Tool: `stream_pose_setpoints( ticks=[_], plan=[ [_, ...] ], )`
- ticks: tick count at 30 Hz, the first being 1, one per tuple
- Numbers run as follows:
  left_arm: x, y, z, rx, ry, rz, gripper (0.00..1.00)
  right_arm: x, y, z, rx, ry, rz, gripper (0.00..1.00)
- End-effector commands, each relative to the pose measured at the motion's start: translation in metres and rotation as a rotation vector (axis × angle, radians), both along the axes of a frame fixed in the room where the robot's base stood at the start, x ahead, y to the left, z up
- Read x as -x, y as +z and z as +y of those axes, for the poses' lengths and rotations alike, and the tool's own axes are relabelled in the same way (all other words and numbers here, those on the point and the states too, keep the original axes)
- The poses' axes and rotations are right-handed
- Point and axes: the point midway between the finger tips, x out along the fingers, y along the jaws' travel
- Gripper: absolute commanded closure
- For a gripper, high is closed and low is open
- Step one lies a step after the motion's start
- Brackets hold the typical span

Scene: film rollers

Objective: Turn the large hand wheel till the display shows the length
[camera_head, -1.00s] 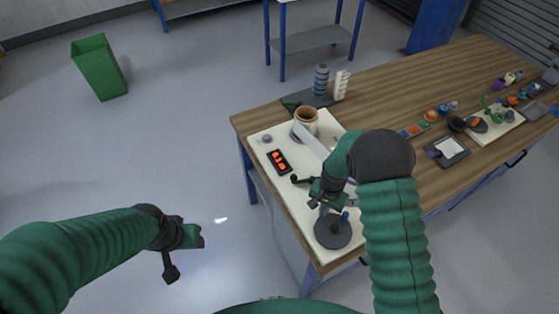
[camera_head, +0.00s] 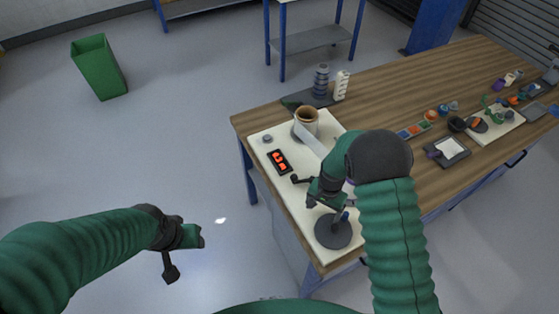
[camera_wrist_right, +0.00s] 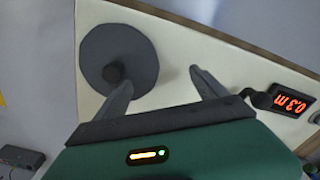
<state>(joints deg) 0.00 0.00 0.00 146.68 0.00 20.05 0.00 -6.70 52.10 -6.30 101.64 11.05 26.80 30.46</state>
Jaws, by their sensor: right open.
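The large hand wheel is a dark grey disc (camera_head: 333,232) at the near end of a cream board. In the right wrist view the wheel (camera_wrist_right: 135,50) lies left of my fingers, with a dark knob (camera_wrist_right: 114,73) on it. My right gripper (camera_head: 322,200) is open and empty; in its wrist view the fingertips (camera_wrist_right: 161,77) are apart, the left one beside the wheel's rim and knob. Whether it touches is unclear. The display (camera_head: 279,161) has lit red digits; upside down in the wrist view (camera_wrist_right: 292,102), it seems to read 0.3 m. My left gripper (camera_head: 186,252) hangs open over the floor.
The cream board (camera_head: 262,150) sits on a wooden table (camera_head: 400,90). A tan roll (camera_head: 306,118) with a pale strip stands at the board's far end. A small dark crank (camera_head: 299,179) lies near the display. Other trays and parts occupy the table's right side.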

Motion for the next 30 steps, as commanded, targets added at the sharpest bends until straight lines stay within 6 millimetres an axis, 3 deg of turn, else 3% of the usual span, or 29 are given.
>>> stream_pose_setpoints(
  ticks=[13,30],
  plan=[
    [0.0,0.003,0.0,0.0,0.0,0.0,0.52,0.0,0.003,0.0,0.0,0.0,0.0,0.18],
    [0.0,0.048,0.0,0.0,0.0,0.0,0.52,0.0,0.058,0.0,0.0,0.0,0.0,0.18]
  ],
)
